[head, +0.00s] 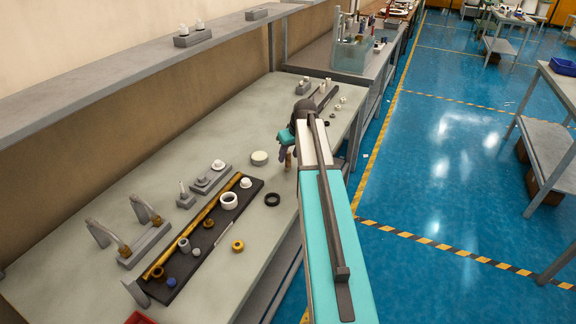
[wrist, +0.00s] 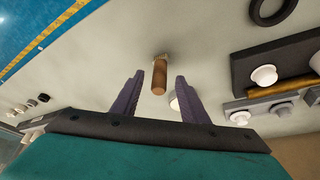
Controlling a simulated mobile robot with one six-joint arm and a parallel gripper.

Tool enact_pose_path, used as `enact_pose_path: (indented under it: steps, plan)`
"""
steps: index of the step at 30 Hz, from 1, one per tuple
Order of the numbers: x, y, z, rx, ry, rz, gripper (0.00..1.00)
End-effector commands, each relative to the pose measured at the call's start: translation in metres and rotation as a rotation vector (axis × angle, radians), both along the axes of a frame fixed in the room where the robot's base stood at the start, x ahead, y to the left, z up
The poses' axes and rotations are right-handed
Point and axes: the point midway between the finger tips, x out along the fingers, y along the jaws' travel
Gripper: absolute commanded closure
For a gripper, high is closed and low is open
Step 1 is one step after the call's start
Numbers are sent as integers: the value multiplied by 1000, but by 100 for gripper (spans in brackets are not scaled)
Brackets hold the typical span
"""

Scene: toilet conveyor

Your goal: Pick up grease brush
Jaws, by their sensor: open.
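The grease brush (wrist: 159,77) has a brown wooden handle and pale bristles. In the wrist view it is above and between my gripper's (wrist: 154,82) two purple fingers, which are apart with nothing held. In the head view a small part of the brush (head: 289,160) shows just below my gripper (head: 286,148), near the table's right edge. My arm hides part of that area. I cannot tell exactly how far the fingertips are from the handle.
The grey worktable (head: 90,275) carries a black tray (head: 217,238) with rings and caps. A black ring (head: 272,199) and a white round lid (head: 259,158) lie near the brush. A grey holder with two upright handles (head: 147,243) stands at the left. A shelf (head: 110,72) runs along the wall.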

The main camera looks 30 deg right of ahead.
Motion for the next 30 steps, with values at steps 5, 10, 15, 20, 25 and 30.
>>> enact_pose_path:
  steps: [5,10,15,20,25,30]
  plan:
    - [0,0,0,0,0,-1,60]
    - [3,-1,-4,0,0,-1,60]
    - [9,-2,-15,1,2,-1,60]
    - [15,-3,-29,1,2,-1,60]
    - [20,-3,-42,0,1,-1,60]
    - [22,-3,-47,-1,0,-1,60]
